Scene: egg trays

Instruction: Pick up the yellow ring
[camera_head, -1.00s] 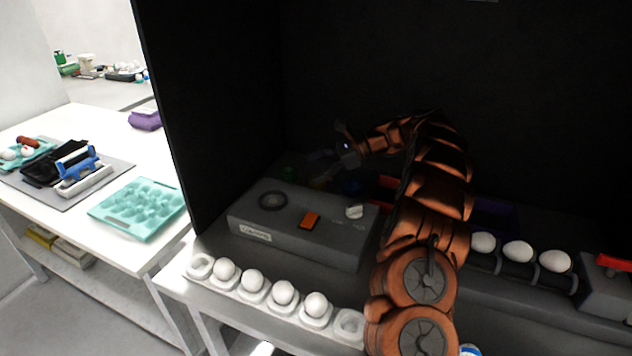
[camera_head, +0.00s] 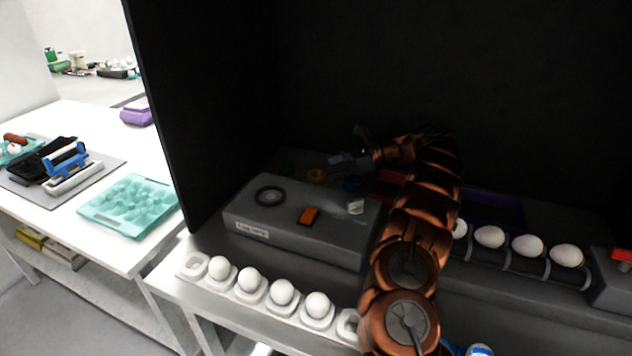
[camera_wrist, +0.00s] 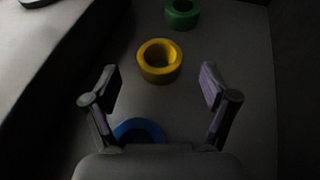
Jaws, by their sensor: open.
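The yellow ring (camera_wrist: 160,61) lies on the dark surface in the wrist view, ahead of and roughly centred between my fingers. It is small and dim behind the grey box in the head view (camera_head: 316,175). My gripper (camera_wrist: 158,88) is open and empty, with its two fingers apart on either side below the ring in the picture. In the head view my gripper (camera_head: 343,160) is dark, just right of the yellow ring.
A green ring (camera_wrist: 182,13) lies beyond the yellow one. A blue ring (camera_wrist: 139,128) is partly hidden by my gripper's body. The grey box (camera_head: 290,235) stands in front of the rings. A row of eggs in white cups (camera_head: 283,293) lines the table's front.

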